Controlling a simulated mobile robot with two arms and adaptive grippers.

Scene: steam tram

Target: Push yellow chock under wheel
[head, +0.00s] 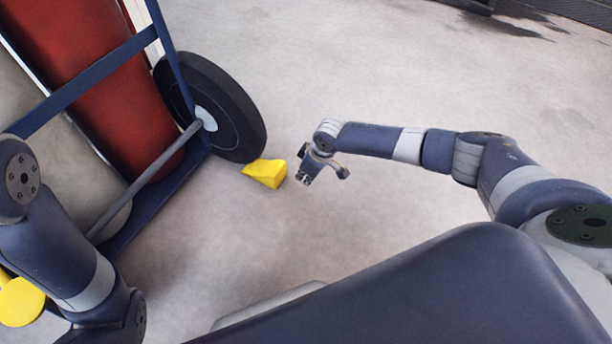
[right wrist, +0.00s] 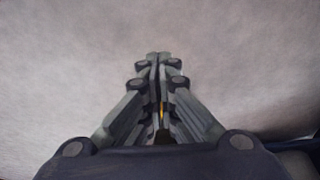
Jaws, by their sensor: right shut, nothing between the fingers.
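A yellow wedge-shaped chock (head: 268,173) lies on the floor in the head view, just in front of the black wheel (head: 215,108) of a blue cart. Its thin end points toward the wheel's lower edge; I cannot tell whether the two touch. My right gripper (head: 304,181) is a little to the right of the chock's thick end, low over the floor. In the right wrist view its fingers (right wrist: 155,62) are shut together and empty. A small yellow sliver shows between the finger links there. My left arm shows at the left, but its gripper is out of view.
The blue-framed cart (head: 98,72) carries a red cylinder (head: 110,115) and a grey cylinder (head: 60,150). A yellow round object (head: 20,302) shows at the lower left. The floor (head: 400,75) beyond and right of the chock is clear.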

